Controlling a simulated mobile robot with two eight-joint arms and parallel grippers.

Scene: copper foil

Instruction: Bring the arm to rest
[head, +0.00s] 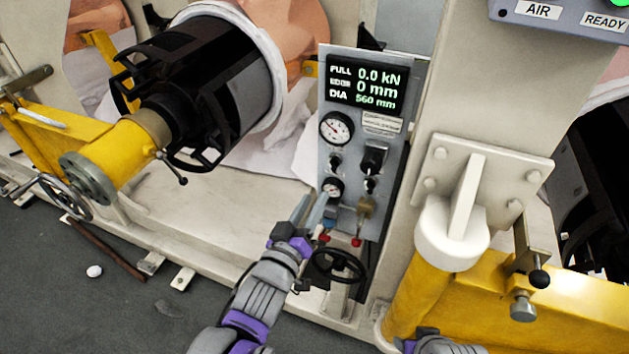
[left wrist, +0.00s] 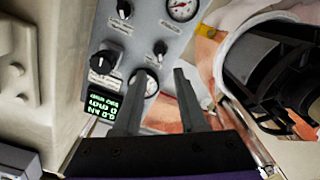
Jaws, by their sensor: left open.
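My left arm (head: 262,300) reaches in from the bottom of the head view. My left gripper (head: 312,212) is open, with its fingers pointing at the lower left part of a grey control panel (head: 352,170). In the left wrist view the two fingers (left wrist: 159,75) stand apart with nothing between them, in front of the panel's knobs and gauges. I cannot tell whether a fingertip touches the panel. Part of my right arm (head: 445,345) shows at the bottom edge; its gripper is not in view.
The panel display (head: 366,88) reads 0.0 kN, 0 mm, 560 mm. A black handwheel (head: 338,265) sits close right of my left wrist. A black roll core on a yellow arm (head: 120,152) stands left. A yellow beam (head: 575,315) stands right. Dark floor (head: 130,315) is mostly clear at lower left.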

